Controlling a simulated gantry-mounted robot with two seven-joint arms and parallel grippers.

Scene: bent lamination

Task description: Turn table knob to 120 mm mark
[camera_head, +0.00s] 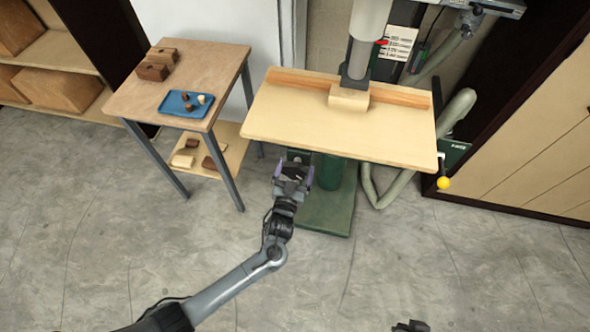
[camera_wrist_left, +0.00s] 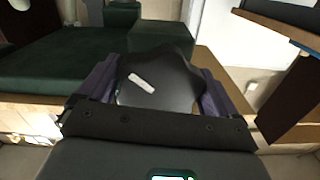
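In the left wrist view a black star-shaped knob (camera_wrist_left: 175,92) with a white mark lies between the purple fingers of my left gripper (camera_wrist_left: 158,85). The fingers are on both sides of the knob, and I cannot tell whether they press on it. In the head view my left gripper (camera_head: 293,175) is at the front edge of the pale wooden table (camera_head: 300,115), low beside the green column. A scale card (camera_head: 399,42) with a red pointer (camera_head: 381,42) stands behind the table, its marks too small to read. Only a dark tip of my right gripper (camera_head: 410,327) shows at the bottom edge.
A wooden fence with a block (camera_head: 349,97) sits on the table. A crank with a yellow ball (camera_head: 443,183) hangs at its right front corner. A side table (camera_head: 143,98) with a blue tray (camera_head: 171,103) stands at left. The floor in front is clear.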

